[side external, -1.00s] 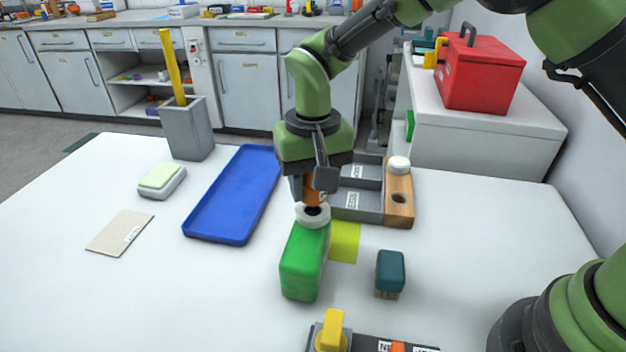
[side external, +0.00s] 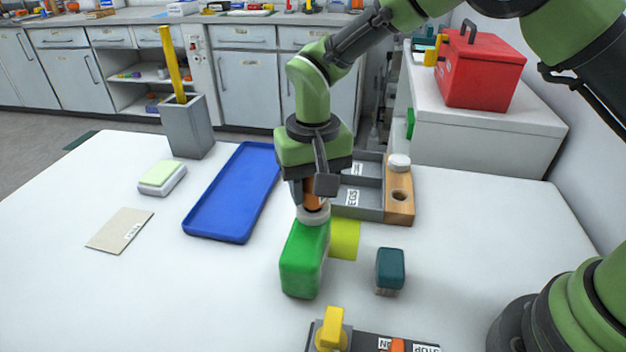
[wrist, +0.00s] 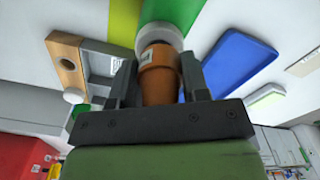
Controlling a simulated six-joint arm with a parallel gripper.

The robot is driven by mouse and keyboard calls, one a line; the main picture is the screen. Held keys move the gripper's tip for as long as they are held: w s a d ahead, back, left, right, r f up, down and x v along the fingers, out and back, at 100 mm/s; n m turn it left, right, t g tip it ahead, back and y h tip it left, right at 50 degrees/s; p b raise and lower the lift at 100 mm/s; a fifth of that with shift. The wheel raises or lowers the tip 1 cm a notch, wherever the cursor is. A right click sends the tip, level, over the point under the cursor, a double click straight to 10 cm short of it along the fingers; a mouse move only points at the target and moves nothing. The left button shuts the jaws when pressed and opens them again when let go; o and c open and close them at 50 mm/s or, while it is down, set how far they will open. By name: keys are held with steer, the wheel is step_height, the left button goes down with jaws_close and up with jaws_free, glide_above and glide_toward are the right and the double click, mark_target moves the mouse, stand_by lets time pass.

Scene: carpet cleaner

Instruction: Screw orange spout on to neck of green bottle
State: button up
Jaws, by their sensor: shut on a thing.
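The green bottle (side external: 303,262) stands on the white table with a pale round neck (side external: 313,216) at its top. My gripper (side external: 315,193) is above the bottle, shut on the orange spout (side external: 312,203). The spout's lower end meets the neck; I cannot tell whether it is threaded on. In the wrist view the orange spout (wrist: 159,80) sits between the two fingers, with its end at the white neck (wrist: 158,36). The green bottle (wrist: 170,11) shows behind the neck.
A yellow-green square (side external: 344,240) lies right of the bottle, near a dark teal brush (side external: 390,270). A grey tray (side external: 357,198) and a wooden block (side external: 400,200) with a hole are behind. A blue tray (side external: 232,195) lies left. A yellow-handled switch panel (side external: 331,330) is in front.

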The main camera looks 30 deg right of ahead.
steer(key=shift+f, duration=0.7)
steer(key=o, duration=1.1)
step_height(320, 180, up, 9)
steer(key=shift+r, duration=0.5)
